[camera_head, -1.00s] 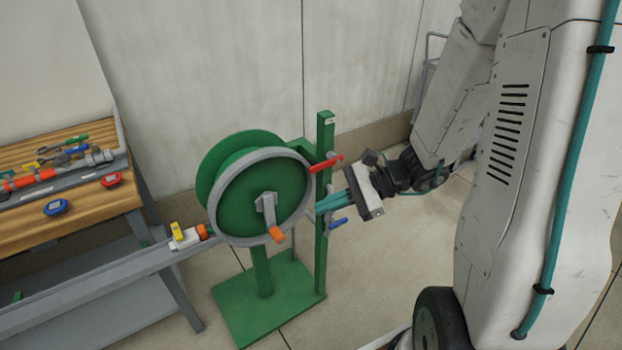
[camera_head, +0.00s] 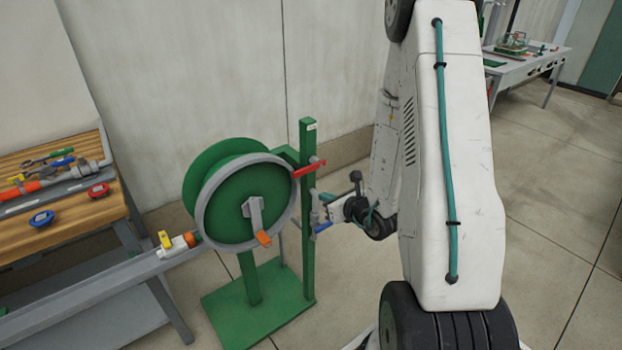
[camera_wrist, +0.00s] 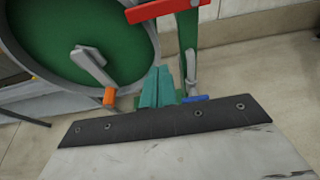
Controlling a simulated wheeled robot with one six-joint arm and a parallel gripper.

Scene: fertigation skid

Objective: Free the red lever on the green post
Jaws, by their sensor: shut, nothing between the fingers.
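The red lever (camera_head: 309,168) sits high on the green post (camera_head: 307,240), slanting up to the right across it, just right of the hose reel. In the wrist view the red lever (camera_wrist: 166,9) is at the top, crossing in front of the green post (camera_wrist: 187,32). My gripper (camera_head: 334,209) is right of the post, lower than the red lever and close to the blue lever (camera_head: 322,227). In the wrist view my gripper's teal fingers (camera_wrist: 157,78) are together and empty, apart from the red lever. The fingertips are hard to make out in the head view.
The green reel (camera_head: 240,205) with a grey rim and orange-handled crank (camera_head: 263,238) stands close left of the post on a green base (camera_head: 260,305). A wooden bench (camera_head: 70,225) with fittings is at left. A grey rail (camera_head: 100,285) runs up to the reel.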

